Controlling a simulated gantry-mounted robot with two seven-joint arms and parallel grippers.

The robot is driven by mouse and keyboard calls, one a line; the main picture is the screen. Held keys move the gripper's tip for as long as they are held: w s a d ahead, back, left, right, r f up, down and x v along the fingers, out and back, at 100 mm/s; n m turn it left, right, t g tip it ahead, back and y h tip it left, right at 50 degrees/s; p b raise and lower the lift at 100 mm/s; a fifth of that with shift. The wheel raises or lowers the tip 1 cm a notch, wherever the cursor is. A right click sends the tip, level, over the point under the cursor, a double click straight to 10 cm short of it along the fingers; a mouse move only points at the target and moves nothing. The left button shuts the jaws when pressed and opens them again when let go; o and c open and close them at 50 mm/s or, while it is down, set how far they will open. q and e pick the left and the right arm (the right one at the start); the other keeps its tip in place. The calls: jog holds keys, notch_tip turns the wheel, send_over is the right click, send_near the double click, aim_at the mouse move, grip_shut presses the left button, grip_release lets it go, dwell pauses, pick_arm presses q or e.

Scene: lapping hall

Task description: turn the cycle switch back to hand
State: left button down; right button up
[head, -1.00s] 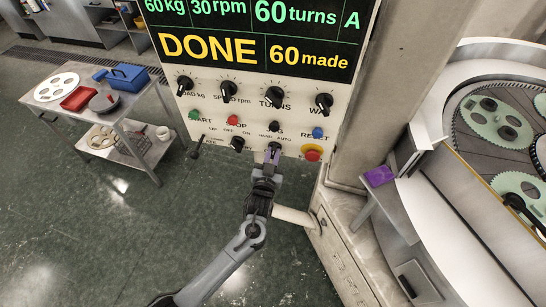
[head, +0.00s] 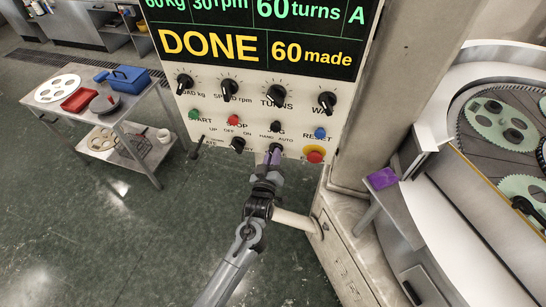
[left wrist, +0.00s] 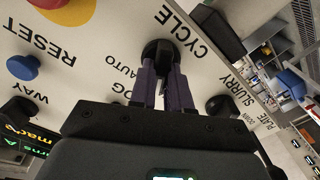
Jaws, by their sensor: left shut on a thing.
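The cycle switch (head: 277,147) is a small black knob low on the white control panel (head: 300,125), under the HAND and AUTO labels. In the left wrist view the knob (left wrist: 157,48) sits beside the word CYCLE. My left gripper (head: 275,156) reaches up to it from below, its purple fingers shut on the knob. In the left wrist view the two fingers (left wrist: 163,66) lie on either side of the knob and hide part of it. I cannot tell which label its pointer faces. My right gripper is not in view.
A red stop button (head: 315,156) on a yellow base is close to the right of the switch. Other knobs and a blue RESET button (head: 320,133) are above. A cart (head: 125,115) stands left; the lapping machine (head: 455,210) stands right.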

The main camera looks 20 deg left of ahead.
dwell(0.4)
pick_arm(q)
jog(key=c, duration=1.1)
grip_release()
jog(key=s, duration=0.3)
jog(key=s+d+b, duration=0.1)
jog(key=s, duration=0.6)
jog(key=shift+s+d+b, duration=0.35)
